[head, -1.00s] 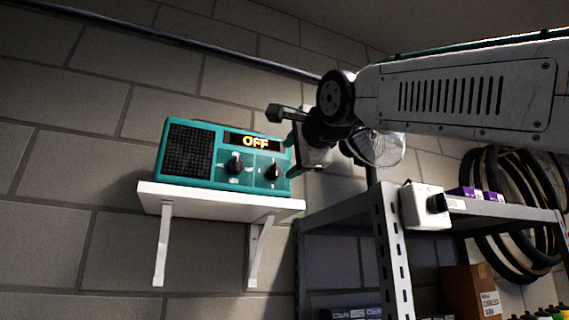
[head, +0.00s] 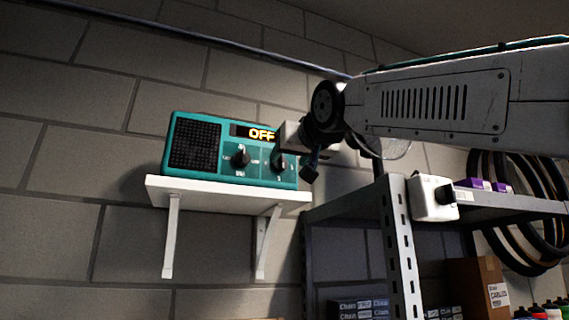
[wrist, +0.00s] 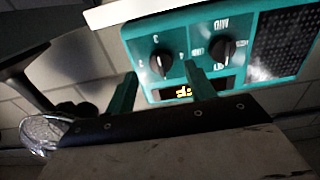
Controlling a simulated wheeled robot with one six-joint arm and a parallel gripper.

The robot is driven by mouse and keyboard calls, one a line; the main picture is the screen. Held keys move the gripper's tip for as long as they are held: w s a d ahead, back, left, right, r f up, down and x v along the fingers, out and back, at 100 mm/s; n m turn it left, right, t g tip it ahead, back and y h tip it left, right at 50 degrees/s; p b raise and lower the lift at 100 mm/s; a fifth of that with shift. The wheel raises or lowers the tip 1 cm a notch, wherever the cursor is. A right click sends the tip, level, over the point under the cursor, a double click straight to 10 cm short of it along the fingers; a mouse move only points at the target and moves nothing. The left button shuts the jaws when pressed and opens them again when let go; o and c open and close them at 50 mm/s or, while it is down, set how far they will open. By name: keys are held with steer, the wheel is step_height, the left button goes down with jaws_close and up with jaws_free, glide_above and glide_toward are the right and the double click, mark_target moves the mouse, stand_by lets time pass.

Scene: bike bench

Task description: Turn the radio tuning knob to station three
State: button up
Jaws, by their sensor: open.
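The teal radio (head: 205,157) stands on a white wall shelf (head: 230,193), its display (head: 258,132) reading OFF. It has two black knobs. The left knob (head: 241,156) shows clearly in the head view. The right knob (head: 279,163), the one beside numbers, is partly behind my gripper (head: 295,158). The wrist view shows the radio upside down, with the numbered knob (wrist: 162,62) at left and the AUX-marked knob (wrist: 222,48) at right. My gripper (wrist: 160,72) is open and empty, its green fingertips either side of the numbered knob in the picture. I cannot tell whether they touch it.
A grey metal rack (head: 397,240) stands right of the radio, with a white box with a black knob (head: 433,198) on its corner. Tires (head: 520,200) hang at the far right. The block wall (head: 80,150) is close behind the radio. The space left of the radio is clear.

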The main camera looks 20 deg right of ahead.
mark_target(283, 164)
steer(key=w, duration=0.4)
steer(key=shift+w, duration=0.15)
steer(key=c, duration=1)
steer(key=shift+o, duration=0.2)
steer(key=shift+m, duration=0.5)
steer(key=o, duration=1)
steer(key=shift+c, duration=0.2)
